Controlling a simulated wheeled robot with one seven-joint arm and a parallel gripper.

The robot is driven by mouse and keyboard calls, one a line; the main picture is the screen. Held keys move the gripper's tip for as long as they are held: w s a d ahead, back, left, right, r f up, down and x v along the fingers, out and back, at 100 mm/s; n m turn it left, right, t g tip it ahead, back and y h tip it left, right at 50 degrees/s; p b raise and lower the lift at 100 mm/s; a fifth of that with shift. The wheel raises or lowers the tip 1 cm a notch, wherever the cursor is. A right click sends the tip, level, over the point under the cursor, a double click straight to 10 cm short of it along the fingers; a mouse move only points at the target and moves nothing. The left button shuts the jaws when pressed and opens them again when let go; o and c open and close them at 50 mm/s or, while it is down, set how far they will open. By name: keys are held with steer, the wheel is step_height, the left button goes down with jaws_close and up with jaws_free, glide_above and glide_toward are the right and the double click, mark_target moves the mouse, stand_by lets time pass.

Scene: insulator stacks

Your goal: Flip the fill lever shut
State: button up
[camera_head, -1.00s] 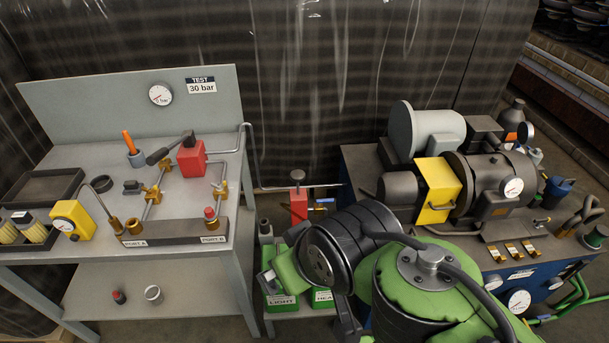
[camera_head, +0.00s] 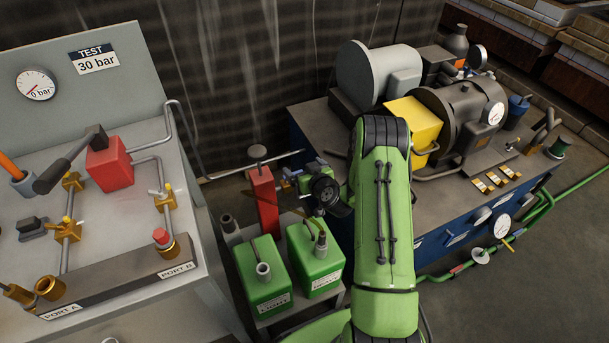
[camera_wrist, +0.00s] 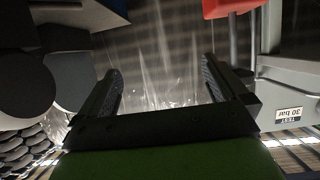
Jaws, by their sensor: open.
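No lever is clearly marked as the fill lever. In the head view, several brass valves with small yellow handles, one of them here (camera_head: 67,228), sit in the pipework on the test bench (camera_head: 30,265). A red post (camera_head: 263,198) with a round grey top stands between the bench and the blue unit. Small blue and brass fittings beside it are partly hidden by my wrist. My gripper (camera_wrist: 160,80) is open and empty in the wrist view, with dark sheeting beyond its fingers. In the head view its fingers are not clear.
Two green cans (camera_head: 264,275) stand on a low stand below my wrist. The red pump block (camera_head: 108,165) with its dark handle is on the bench. The blue power unit (camera_head: 460,222) with motors is on the right. Open floor lies at the lower right.

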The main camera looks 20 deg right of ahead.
step_height(320, 180, down, 8)
steer(key=b, duration=0.3)
steer(key=b+x, duration=0.1)
steer(key=x, duration=0.6)
steer(key=shift+w, duration=0.15)
steer(key=shift+a, duration=0.1)
steer(key=c, duration=0.9)
steer(key=shift+r, duration=0.1)
